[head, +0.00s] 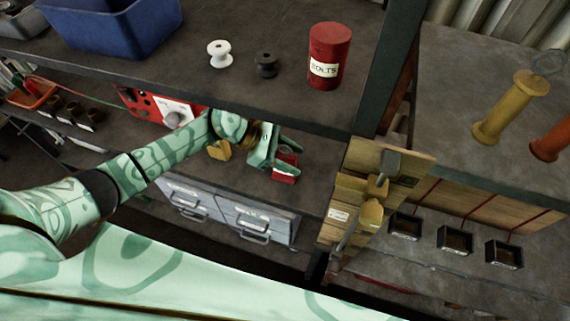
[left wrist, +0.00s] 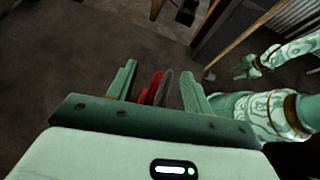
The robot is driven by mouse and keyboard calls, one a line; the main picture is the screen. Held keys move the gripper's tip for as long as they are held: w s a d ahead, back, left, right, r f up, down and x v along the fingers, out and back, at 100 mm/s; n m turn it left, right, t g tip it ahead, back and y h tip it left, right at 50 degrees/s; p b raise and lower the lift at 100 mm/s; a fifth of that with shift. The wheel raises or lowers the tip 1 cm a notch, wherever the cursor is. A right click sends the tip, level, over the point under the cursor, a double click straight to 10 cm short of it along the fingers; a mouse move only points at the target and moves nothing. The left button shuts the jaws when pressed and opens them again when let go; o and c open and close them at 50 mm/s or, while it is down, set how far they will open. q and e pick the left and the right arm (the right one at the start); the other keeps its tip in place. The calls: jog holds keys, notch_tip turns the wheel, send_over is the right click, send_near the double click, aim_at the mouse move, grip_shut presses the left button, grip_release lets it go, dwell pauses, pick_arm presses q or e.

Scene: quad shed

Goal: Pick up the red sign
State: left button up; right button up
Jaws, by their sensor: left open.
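A small red thing (head: 284,177), which seems to be the red sign, stands on the lower shelf. My left gripper (head: 287,157) is open, with its fingers reaching over and around it, hiding part of it. In the left wrist view, the red thing (left wrist: 150,90) and a grey rounded piece beside it show between the two spread fingers (left wrist: 159,86), with gaps at both sides. No writing on it can be read. My right gripper (left wrist: 245,68) is small at the upper right of the left wrist view; its jaws are too small to judge.
Above is a shelf with a red bolts can (head: 328,57), a white spool (head: 218,54), a black spool (head: 265,64) and a blue bin (head: 115,22). A red panel (head: 150,106) stands behind my left arm. A wooden board (head: 385,165) stands to the right. Grey drawers (head: 255,218) sit below.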

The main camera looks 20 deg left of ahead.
pick_arm(q)
grip_shut()
jog(key=shift+r, duration=0.1)
